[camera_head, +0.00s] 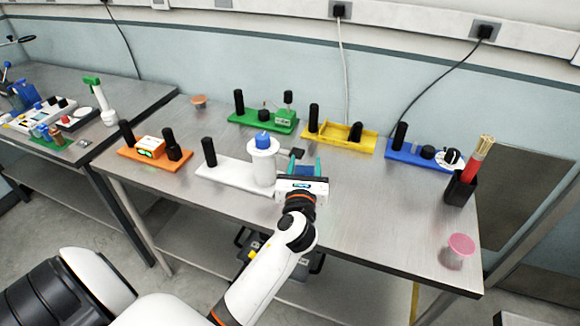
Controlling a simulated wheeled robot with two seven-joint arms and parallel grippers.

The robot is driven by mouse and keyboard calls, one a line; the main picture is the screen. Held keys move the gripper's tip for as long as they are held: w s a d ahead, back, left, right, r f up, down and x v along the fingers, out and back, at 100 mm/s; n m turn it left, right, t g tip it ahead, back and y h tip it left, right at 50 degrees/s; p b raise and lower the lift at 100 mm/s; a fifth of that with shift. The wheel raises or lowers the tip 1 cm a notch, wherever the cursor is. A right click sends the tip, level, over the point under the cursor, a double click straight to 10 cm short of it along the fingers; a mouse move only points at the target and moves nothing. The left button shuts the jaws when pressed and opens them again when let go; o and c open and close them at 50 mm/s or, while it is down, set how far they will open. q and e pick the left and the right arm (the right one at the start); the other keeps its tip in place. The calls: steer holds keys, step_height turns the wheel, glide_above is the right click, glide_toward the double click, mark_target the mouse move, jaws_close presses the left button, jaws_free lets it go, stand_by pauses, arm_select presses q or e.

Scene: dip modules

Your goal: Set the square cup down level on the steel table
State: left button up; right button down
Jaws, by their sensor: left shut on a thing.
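My left gripper (305,170) is over the front middle of the steel table (370,215), just right of the white module. Its teal fingers are shut on a small dark blue thing (305,172), which I take to be the square cup. The gripper body hides most of it, so I cannot tell whether it touches the table or is level. My right gripper is not in view.
A white module (228,172) with a white cylinder (263,163) stands close left of the gripper. Orange (130,153), green (280,128), yellow (335,144) and blue (398,154) modules stand around. A black holder (459,190) and pink-lidded jar (457,250) are right. The table's front right is clear.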

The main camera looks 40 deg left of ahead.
arm_select(q)
steer(key=w+d+m+h, duration=0.1)
steer(key=w+d+h, duration=0.1)
steer(key=w+d, duration=0.7)
steer(key=shift+t, duration=0.4)
steer(key=f+b, duration=0.3)
steer(key=f, duration=0.1)
steer(key=s+f+b, duration=0.1)
steer(key=f+b, duration=0.2)
steer(key=f, duration=0.2)
steer(key=f+b, duration=0.4)
steer(key=shift+s+d+f, duration=0.25)
steer(key=shift+d+f, duration=0.05)
steer(key=shift+f, duration=0.1)
steer(key=shift+f+b, duration=0.5)
steer(key=shift+f, duration=0.05)
steer(key=o, duration=1)
steer(key=v, duration=1.2)
steer(key=shift+d+b, duration=0.1)
steer(key=shift+b, duration=0.25)
